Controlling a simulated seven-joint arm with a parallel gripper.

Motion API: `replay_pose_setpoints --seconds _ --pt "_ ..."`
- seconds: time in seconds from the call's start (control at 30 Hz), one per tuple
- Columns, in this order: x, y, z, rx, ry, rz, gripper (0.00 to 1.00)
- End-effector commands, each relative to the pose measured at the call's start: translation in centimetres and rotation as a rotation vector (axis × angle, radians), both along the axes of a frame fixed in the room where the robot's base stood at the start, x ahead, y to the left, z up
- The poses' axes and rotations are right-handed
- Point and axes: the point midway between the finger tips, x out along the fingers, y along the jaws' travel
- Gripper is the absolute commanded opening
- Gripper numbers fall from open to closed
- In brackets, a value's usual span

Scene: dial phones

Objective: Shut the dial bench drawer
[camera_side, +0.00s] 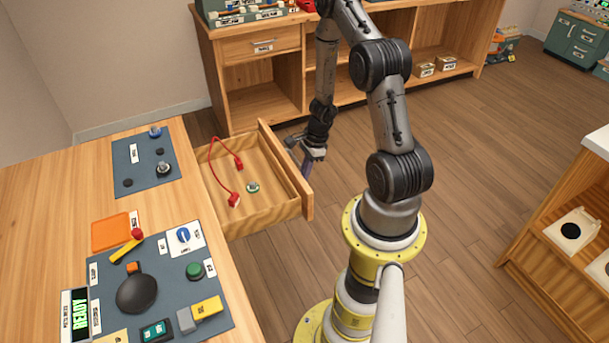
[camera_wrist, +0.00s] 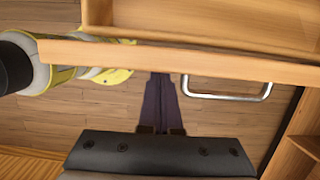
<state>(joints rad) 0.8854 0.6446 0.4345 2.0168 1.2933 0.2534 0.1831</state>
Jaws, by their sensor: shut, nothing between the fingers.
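The wooden dial bench drawer (camera_side: 272,164) stands pulled out from the right side of the bench (camera_side: 60,200) in the side view. Its front panel shows in the wrist view (camera_wrist: 200,62), with a metal bar handle (camera_wrist: 228,96) right of my fingers. My gripper (camera_side: 307,168) is outside the drawer, close by the outer face of the front panel. Its dark purple fingers (camera_wrist: 160,82) are together and empty, with their tips close to the panel beside the handle. I cannot tell whether they touch it.
A red cable (camera_side: 222,172) and a small round green item (camera_side: 253,188) lie in the drawer. The bench top holds a dark control panel (camera_side: 215,325). A wooden cabinet (camera_side: 262,46) stands behind and a white-topped shelf (camera_side: 560,225) at right. Floor between is open.

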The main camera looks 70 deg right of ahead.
Motion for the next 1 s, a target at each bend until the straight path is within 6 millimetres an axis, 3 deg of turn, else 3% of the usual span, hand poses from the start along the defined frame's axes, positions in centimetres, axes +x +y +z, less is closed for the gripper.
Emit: replay_pose_setpoints --seconds 0.17,0.37,1.0 --pt "0.7 0.7 0.0 -0.001 -0.001 0.003 0.00" --pt "3.1 3.2 0.0 0.000 -0.002 0.009 0.00" --pt "15.0 15.1 0.0 0.000 -0.002 0.010 0.00"
